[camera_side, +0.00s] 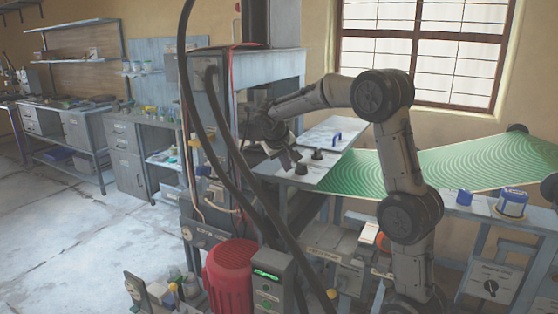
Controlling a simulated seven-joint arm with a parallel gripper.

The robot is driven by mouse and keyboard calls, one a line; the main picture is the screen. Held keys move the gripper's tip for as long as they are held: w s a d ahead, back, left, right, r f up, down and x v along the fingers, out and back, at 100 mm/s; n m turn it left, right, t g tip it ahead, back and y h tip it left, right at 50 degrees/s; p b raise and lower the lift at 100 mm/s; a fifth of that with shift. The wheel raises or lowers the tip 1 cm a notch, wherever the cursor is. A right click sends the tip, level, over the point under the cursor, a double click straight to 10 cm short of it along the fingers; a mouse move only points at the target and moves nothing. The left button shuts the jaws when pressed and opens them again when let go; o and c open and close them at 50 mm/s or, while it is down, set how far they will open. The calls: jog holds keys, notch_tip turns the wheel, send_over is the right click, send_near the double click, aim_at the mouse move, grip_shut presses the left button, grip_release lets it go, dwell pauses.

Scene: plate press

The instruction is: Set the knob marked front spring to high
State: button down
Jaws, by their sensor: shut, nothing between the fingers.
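My gripper (291,161) points down over the front left part of the press table (318,180). It is shut and empty. A small dark knob (301,168) stands on the table just below and right of the fingertips; I cannot tell whether they touch it. A second dark knob (317,154) stands a little further right. A larger dial (490,287) is on a grey box at the lower right. The labels are too small to read, so I cannot tell which knob is marked front spring or how it is set.
A plate with a blue handle (337,137) lies behind the knobs. A green patterned sheet (440,163) stretches to the right. Thick dark hoses (222,150) hang at the left of the press. A red motor (231,266) and a control box (271,283) stand below.

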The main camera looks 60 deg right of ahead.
aim_at(290, 172)
jog(key=shift+s+d, duration=0.3)
jog(key=shift+d, duration=0.2)
jog(key=shift+s+d, duration=0.25)
jog(key=shift+d, duration=0.2)
jog(key=shift+w+d+m+g, duration=0.1)
jog(key=shift+w+m+g, duration=0.15)
jog(key=shift+m+g, duration=0.55)
jog(key=shift+w+d+m+g, duration=0.15)
jog(key=shift+m+g, duration=0.15)
jog(key=shift+m, duration=0.3)
jog(key=shift+w+d+m+g, duration=0.15)
jog(key=shift+m+g, duration=0.15)
jog(key=shift+m, duration=0.3)
jog(key=m+g, duration=0.1)
jog(key=m+y, duration=0.1)
jog(key=m, duration=0.1)
jog(key=d+m+g, duration=0.1)
jog(key=shift+w+f+m+g, duration=0.1)
jog(key=shift+w+m+g, duration=0.15)
jog(key=shift+m+g, duration=0.05)
jog(key=shift+d+m+y, duration=0.15)
jog(key=shift+m+y, duration=0.15)
jog(key=shift+d, duration=0.85)
jog(key=shift+s, duration=0.15)
